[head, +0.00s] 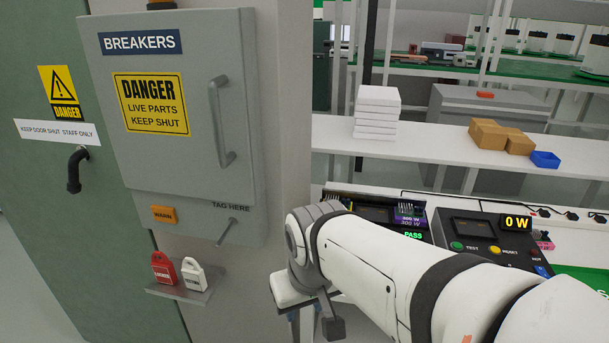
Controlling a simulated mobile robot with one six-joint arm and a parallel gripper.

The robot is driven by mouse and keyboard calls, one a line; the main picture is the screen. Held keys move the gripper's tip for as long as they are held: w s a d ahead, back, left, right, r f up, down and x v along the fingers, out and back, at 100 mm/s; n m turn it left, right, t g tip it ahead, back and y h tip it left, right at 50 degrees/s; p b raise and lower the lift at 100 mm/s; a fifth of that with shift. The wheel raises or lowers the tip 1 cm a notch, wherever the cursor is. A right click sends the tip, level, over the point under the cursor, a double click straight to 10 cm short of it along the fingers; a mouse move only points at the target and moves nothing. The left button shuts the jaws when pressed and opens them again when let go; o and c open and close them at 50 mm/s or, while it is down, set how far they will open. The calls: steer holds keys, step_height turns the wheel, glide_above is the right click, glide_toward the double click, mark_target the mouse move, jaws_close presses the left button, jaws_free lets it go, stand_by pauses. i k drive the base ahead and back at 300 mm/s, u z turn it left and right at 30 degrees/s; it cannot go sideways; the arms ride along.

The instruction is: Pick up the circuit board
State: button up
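I cannot make out a circuit board for certain. A small purple piece (410,216) with dark upright parts and a "300 W" label sits at the test units on the bench, partly behind my arm; I cannot tell if it is a board. My white arm reaches from the lower right toward the breaker cabinet. The dark end part of my gripper (332,326) shows low in the picture, below the wrist joint. Its fingertips are not clear, and I cannot tell whether it is open or holds anything.
The grey breaker cabinet (180,130) stands close on the left, with red (163,269) and white (194,275) padlocks on a small ledge below. A test unit (480,235) reads "0 W". A white shelf behind bears white boxes (376,113), brown boxes (500,136) and a blue bin (545,159).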

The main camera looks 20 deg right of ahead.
mark_target(348, 204)
steer(key=z, duration=0.4)
steer(key=i, duration=0.8)
steer(key=z, duration=0.2)
steer(key=k, duration=0.85)
steer(key=z, duration=0.2)
steer(key=i, duration=0.85)
steer(key=u, duration=0.05)
